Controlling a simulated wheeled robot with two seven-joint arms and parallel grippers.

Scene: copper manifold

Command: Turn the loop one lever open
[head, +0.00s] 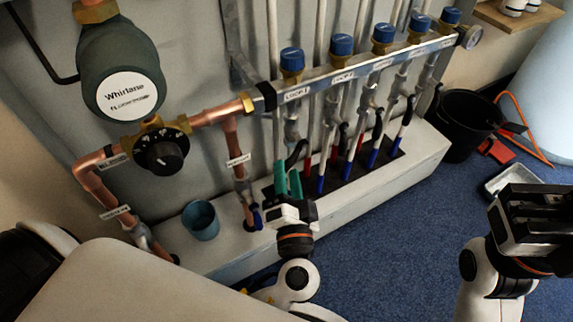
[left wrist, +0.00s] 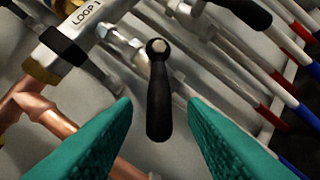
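The loop one lever is a black handle (left wrist: 158,95) on a grey valve below the LOOP 1 label (left wrist: 85,14). In the left wrist view it hangs from its pivot between my two teal fingers, with a gap on each side. In the head view the lever (head: 297,152) shows small, just above my left gripper (head: 288,178). My left gripper is open around the lever and appears not to touch it. My right gripper (head: 522,205) is at the lower right of the head view, away from the pipes; its fingertips do not show clearly.
Other black levers (head: 375,120) stand to the right along the manifold bar (head: 345,75). Copper pipe (head: 230,140), a mixing valve with a black dial (head: 163,156) and a blue cup (head: 200,219) are at left. A black bucket (head: 465,130) stands on the blue carpet at right.

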